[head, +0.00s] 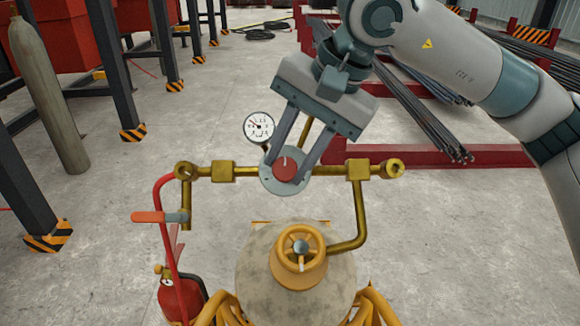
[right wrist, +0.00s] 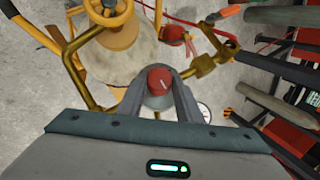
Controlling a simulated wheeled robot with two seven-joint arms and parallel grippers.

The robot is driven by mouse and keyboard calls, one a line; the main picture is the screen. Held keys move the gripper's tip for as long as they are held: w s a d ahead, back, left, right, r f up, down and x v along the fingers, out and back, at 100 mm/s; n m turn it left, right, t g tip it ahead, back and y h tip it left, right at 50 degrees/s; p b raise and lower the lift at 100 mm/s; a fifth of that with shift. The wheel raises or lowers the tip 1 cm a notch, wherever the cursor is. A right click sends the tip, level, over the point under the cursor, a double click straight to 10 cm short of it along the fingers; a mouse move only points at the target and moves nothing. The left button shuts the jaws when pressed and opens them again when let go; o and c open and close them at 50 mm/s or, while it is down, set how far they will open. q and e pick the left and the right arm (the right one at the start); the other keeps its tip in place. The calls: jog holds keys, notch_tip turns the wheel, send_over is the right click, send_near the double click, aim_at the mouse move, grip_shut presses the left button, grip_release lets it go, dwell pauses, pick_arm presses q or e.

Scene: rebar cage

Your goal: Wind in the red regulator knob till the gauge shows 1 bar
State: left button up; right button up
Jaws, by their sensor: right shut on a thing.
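The red regulator knob (head: 285,168) sits on a round grey regulator body (head: 268,185) in the middle of a horizontal brass pipe. A white line shows on the knob, pointing up in the head view. My right gripper (head: 287,163) reaches down from above and is shut on the knob, one finger on each side. The right wrist view also shows the knob (right wrist: 160,80) between the fingers. The round white gauge (head: 259,127) stands just above and left of the knob; its needle points to the upper left, and its figures are too small to read surely. My left gripper is not in view.
A yellow valve handwheel (head: 299,257) tops the grey cylinder below the pipe. An orange-handled lever (head: 150,217) hangs at the left, above a red fire extinguisher (head: 180,298). Rebar bundles (head: 410,105) lie behind my right arm. Open concrete floor lies left of the gauge.

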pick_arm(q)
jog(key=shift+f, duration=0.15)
pick_arm(e)
jog(key=o, duration=1)
jog(key=shift+o, duration=0.2)
jog(key=shift+r, duration=0.1)
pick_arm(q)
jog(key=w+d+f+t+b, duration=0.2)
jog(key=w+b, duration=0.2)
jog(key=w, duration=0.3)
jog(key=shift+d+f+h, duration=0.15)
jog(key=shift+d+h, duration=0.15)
pick_arm(e)
jog(key=v, duration=1.7)
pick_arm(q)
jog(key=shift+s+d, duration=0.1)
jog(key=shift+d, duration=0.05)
pick_arm(e)
jog(key=shift+d, duration=0.15)
